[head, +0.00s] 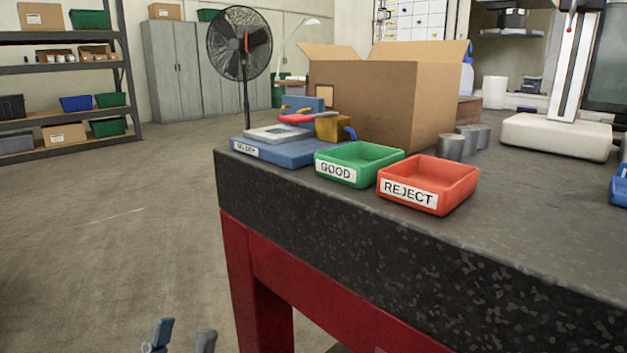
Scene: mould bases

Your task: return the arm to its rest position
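My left gripper (184,336) shows only at the bottom edge of the head view, left of the table's red leg. Its two fingertips stand apart with bare floor between them, so it looks open and empty. It is low, beside the table and clear of the tabletop. The rest of my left arm is out of the picture. My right gripper is not in view.
The dark granite table (420,262) on a red frame (247,290) fills the right. On it are a green GOOD tray (338,174), a red REJECT tray (407,198) and an open cardboard box (365,105). The floor (110,220) to the left is free.

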